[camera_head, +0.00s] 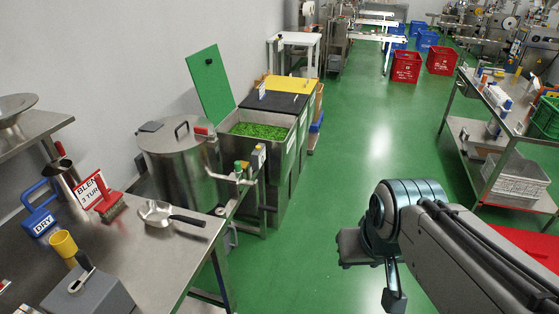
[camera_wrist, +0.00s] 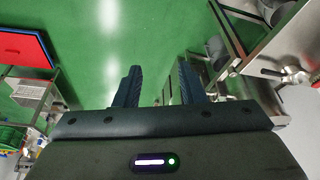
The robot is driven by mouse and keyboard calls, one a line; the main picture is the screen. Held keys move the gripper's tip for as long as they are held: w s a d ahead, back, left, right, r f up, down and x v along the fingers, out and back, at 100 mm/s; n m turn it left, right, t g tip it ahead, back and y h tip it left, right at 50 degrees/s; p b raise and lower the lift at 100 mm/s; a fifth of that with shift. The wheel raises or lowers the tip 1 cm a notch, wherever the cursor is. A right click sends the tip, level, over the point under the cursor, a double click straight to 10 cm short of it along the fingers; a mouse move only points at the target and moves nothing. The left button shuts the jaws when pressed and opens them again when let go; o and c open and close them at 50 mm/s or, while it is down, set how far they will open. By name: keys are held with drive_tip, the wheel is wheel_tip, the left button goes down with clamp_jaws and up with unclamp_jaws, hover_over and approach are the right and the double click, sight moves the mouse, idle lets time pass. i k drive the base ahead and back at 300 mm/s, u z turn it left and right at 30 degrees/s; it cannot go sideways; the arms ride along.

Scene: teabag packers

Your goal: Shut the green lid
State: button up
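The green lid (camera_head: 210,86) stands open, upright and leaning back against the wall behind its bin. It has a small black spot near its top. The bin below it (camera_head: 270,117) is a steel container filled with green leafy material. My gripper (camera_head: 370,272) hangs over the floor at the lower right of the head view, well apart from the bin and lid. In the wrist view my gripper's two dark fingers (camera_wrist: 158,88) are spread with green floor between them, and nothing is held. The lid is not recognisable in the wrist view.
A steel drum (camera_head: 178,165) and a steel worktable (camera_head: 150,245) stand left of the bin. Bins with black (camera_head: 273,101) and yellow (camera_head: 291,85) lids adjoin it behind. A steel cart (camera_head: 485,165) is at right. The green floor between is clear.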

sight(205, 68)
drive_tip(key=u, duration=0.1)
drive_tip(key=i, duration=0.85)
drive_tip(key=z, duration=0.2)
drive_tip(key=k, duration=0.6)
drive_tip(key=z, duration=0.55)
drive_tip(key=i, duration=2.3)
drive_tip(key=u, duration=1.2)
drive_tip(key=i, duration=1)
drive_tip(key=u, duration=1.3)
drive_tip(key=i, duration=0.35)
drive_tip(key=u, duration=0.2)
